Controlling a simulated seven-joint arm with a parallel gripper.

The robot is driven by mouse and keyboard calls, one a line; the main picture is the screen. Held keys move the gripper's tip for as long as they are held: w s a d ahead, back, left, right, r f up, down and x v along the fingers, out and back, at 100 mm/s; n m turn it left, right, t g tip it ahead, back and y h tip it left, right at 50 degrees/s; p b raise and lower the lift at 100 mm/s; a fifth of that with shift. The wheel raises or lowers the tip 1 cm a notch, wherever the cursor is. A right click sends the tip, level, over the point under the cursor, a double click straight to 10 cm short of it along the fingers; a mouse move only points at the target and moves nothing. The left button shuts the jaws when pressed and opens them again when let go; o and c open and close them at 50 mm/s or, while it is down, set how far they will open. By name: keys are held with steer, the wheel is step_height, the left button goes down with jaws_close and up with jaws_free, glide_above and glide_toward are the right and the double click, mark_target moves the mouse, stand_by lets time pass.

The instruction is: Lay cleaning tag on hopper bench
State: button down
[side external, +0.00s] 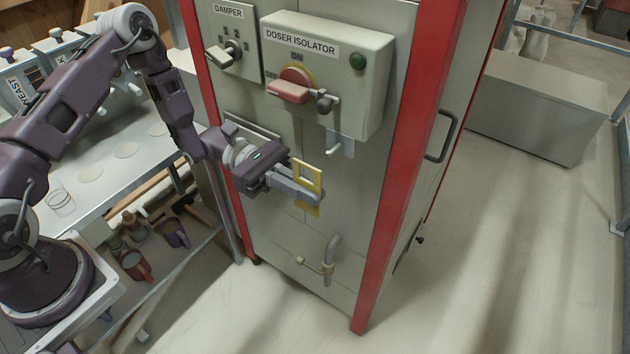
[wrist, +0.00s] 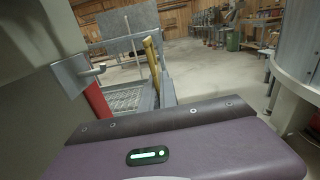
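The yellow cleaning tag (side external: 306,172), a flat piece with a window cut in its upper part, is held upright by my gripper (side external: 298,190) in front of the cabinet's front panel. In the wrist view the tag (wrist: 152,58) shows edge-on between the grey fingers (wrist: 160,88). My gripper is shut on it, and the fingers hide its middle. A grey hook (side external: 341,146) sticks out above and right of the tag; the tag is apart from it. The hopper bench (side external: 105,182), a pale metal top, stands left of the cabinet, well away from my gripper.
Hoppers, one labelled YEAST (side external: 18,92), line the bench's back. Flat round discs (side external: 127,150) and a clear glass (side external: 60,202) are on its top. Mugs (side external: 135,265) stand below. The doser isolator (side external: 328,70) juts from the cabinet; a bent pipe (side external: 331,258) sits low.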

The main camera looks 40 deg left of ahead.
steer(key=shift+s, duration=0.75)
